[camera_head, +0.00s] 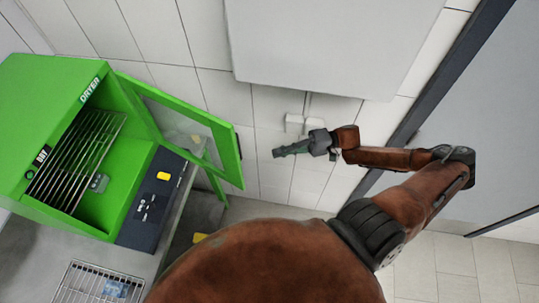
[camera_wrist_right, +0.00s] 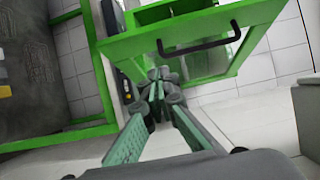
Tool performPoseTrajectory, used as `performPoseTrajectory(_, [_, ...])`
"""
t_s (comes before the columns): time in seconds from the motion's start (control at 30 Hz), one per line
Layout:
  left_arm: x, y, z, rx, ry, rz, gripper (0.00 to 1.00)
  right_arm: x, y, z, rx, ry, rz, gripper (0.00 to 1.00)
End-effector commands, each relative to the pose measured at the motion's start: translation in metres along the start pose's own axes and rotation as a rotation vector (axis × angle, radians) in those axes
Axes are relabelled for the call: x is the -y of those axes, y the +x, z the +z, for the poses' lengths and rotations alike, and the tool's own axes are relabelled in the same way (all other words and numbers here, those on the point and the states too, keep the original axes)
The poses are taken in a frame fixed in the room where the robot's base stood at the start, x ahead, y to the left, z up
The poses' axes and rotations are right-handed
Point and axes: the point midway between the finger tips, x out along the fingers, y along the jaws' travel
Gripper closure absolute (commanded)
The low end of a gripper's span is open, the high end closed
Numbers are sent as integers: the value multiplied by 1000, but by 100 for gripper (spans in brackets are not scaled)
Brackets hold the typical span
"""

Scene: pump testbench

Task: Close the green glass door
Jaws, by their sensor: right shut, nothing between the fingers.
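The green dryer (camera_head: 45,92) stands at the left of the head view. Its green-framed glass door (camera_head: 228,155) is swung wide open to the right, showing the chamber. In the right wrist view the door (camera_wrist_right: 128,48) fills the upper middle, with a black bar handle (camera_wrist_right: 200,48) on its frame. My right gripper (camera_head: 275,153) is shut and empty, to the right of the door's free edge in the head view, apparently apart from it. In the right wrist view its fingertips (camera_wrist_right: 159,80) overlap the door's lower part; contact cannot be told. My left gripper is not in view.
A wire shelf (camera_head: 75,160) is inside the dryer. A dark control panel (camera_head: 155,198) with a yellow switch sits beside the opening. Another wire rack (camera_head: 72,285) lies on the bench. A pale panel (camera_head: 330,40) is on the tiled wall behind my right arm.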

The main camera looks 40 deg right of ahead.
Motion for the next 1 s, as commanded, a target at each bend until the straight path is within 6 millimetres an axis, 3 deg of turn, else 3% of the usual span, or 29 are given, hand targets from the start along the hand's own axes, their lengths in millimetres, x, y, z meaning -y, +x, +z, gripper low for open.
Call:
performPoseTrajectory(0.43, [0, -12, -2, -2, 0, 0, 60, 3, 89, 0, -2, -4, -6, 100])
performPoseTrajectory(0.7, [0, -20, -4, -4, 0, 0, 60, 1, 109, 24, -3, -4, -2, 100])
performPoseTrajectory(1.0, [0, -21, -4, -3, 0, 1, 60, 0, 112, 27, -4, -4, 0, 100])
